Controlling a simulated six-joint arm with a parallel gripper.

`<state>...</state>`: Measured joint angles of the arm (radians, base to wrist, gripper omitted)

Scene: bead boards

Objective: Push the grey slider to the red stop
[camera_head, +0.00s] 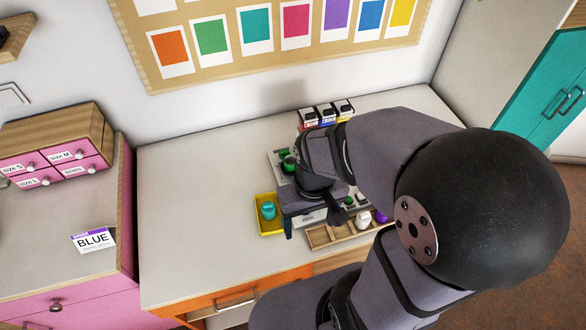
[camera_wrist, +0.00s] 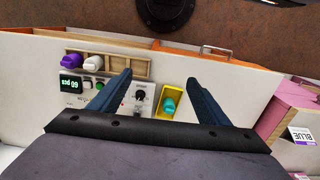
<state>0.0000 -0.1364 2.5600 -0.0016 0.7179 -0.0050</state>
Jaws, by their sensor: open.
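A white control panel (camera_wrist: 118,98) lies below my gripper (camera_wrist: 158,76). It carries a green-lit display (camera_wrist: 71,84), a green button (camera_wrist: 99,86) and a black knob (camera_wrist: 140,97). I cannot make out the grey slider or the red stop in either view; my fingers and gripper body hide part of the panel.
The yellow tray (camera_head: 262,229) holds a teal object (camera_head: 268,210). A wooden tray (camera_head: 320,238) with white and purple bottles stands along the panel's side. Several small labelled boxes (camera_head: 325,114) stand at the wall. The white tabletop (camera_head: 190,200) is clear at left.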

